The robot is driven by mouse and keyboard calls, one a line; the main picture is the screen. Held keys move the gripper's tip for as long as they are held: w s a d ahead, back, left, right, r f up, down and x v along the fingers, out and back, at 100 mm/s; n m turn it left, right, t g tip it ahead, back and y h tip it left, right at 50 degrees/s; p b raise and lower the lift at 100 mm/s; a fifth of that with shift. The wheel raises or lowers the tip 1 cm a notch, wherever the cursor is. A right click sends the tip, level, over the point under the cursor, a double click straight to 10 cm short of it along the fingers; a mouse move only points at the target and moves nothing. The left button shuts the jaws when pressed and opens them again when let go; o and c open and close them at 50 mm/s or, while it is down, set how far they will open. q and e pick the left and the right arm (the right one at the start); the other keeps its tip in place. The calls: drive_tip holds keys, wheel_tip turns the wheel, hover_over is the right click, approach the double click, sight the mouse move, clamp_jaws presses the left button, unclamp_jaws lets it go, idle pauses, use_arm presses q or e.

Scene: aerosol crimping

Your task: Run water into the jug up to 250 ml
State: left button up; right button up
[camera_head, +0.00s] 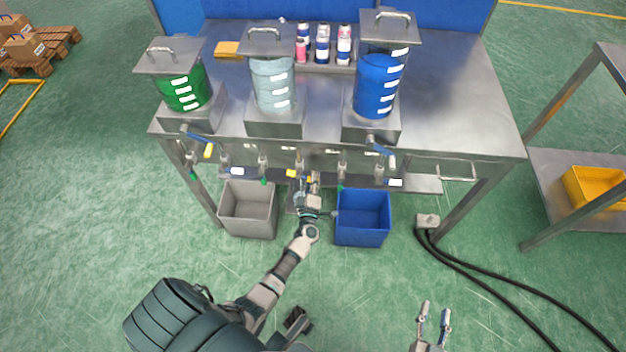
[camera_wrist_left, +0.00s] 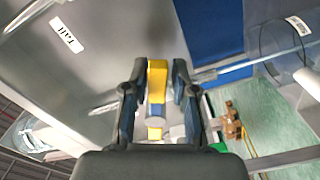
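A row of taps and levers (camera_head: 263,163) runs along the front of the steel bench, below three tanks. The middle tank (camera_head: 272,84) holds pale, clear liquid. My left gripper (camera_head: 314,181) is at the bench's front edge, below the middle of this row. In the left wrist view, its two fingers (camera_wrist_left: 157,85) stand on either side of a yellow bar (camera_wrist_left: 157,78) with a blue part; whether they press on it is not clear. My right gripper (camera_head: 434,318) is at the bottom right, fingers apart and empty. I cannot make out the jug in either view.
A green tank (camera_head: 184,90) and a blue tank (camera_head: 377,86) flank the middle one. A grey bin (camera_head: 248,226) and a blue bin (camera_head: 362,235) stand below the bench. Black cables (camera_head: 480,278) lie on the floor at the right. Small bottles (camera_head: 322,46) stand at the back.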

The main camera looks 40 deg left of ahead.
use_arm(q)
drive_tip(key=shift+o, duration=0.4)
drive_tip(key=v, duration=1.2)
